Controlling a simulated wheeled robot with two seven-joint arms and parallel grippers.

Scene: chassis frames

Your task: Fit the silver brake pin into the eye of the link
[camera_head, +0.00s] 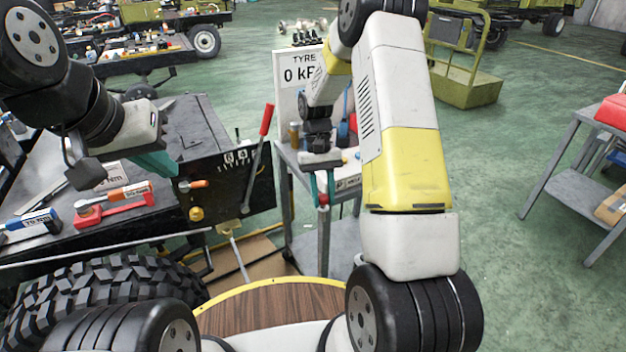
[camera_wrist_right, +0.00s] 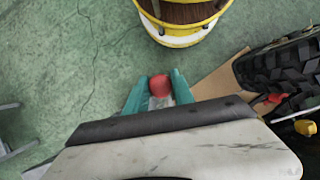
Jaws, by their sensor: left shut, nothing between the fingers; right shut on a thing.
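My right gripper (camera_head: 322,188) hangs by the small grey trolley, right of the chassis. Its teal fingers are shut on a small red-ended piece (camera_head: 323,199), which also shows in the right wrist view (camera_wrist_right: 160,86) with a pale grey part beside the red. I cannot tell whether this is the silver brake pin. My left gripper (camera_head: 158,163) is shut and empty above the right part of the dark chassis top. A silver lever with a red grip (camera_head: 266,120) stands at the chassis side. A pale fitting (camera_head: 227,229) below may be the link; its eye cannot be made out.
The chassis top (camera_head: 165,210) holds a red torque tool (camera_head: 115,208) and several hand tools.

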